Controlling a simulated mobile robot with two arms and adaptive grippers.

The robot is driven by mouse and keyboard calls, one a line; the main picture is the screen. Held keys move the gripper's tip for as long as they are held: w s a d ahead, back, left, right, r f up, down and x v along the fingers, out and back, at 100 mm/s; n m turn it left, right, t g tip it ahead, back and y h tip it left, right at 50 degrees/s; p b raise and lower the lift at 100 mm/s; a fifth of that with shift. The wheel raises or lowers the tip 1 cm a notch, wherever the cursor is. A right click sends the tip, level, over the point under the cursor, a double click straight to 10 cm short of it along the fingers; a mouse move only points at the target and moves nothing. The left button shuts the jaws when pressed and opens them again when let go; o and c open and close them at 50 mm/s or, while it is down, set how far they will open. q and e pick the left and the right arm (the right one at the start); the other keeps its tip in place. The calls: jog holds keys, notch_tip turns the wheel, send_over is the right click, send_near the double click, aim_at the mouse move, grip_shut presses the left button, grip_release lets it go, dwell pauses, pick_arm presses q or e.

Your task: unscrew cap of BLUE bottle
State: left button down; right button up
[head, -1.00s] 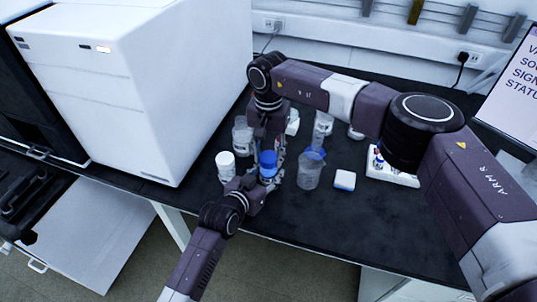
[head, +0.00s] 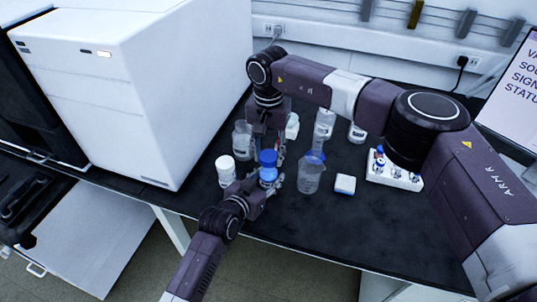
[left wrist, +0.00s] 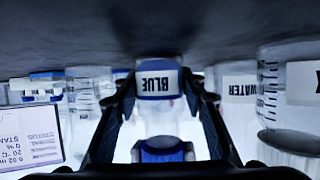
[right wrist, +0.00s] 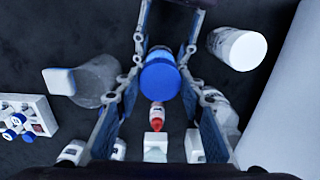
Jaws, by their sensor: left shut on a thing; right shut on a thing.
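The BLUE bottle (left wrist: 155,80) shows its label, upside down, in the left wrist view, between the fingers of my left gripper (left wrist: 160,98), which is shut on it. In the head view the bottle (head: 268,174) is low at the bench's front, partly hidden by my left gripper (head: 266,182). The blue cap (right wrist: 160,78) is between the fingers of my right gripper (right wrist: 163,82), which is shut on it from above. In the head view the cap (head: 268,157) sits above the bottle, with a gap visible in the left wrist view.
A white-capped container (head: 225,170) stands close left. A beaker (head: 310,174) stands close right, with a small white-topped box (head: 345,184) beyond. Other glassware (head: 243,140) is behind. A white vial rack (head: 400,179) is at right, a large white instrument (head: 140,90) at left. The front right bench is clear.

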aim_at(269, 155)
pick_arm(q)
jog(key=shift+f, duration=0.1)
pick_arm(e)
jog(key=shift+r, duration=2.05)
pick_arm(q)
jog(key=c, duration=1.1)
grip_release()
jog(key=shift+c, duration=0.2)
jog(key=shift+s, duration=0.1)
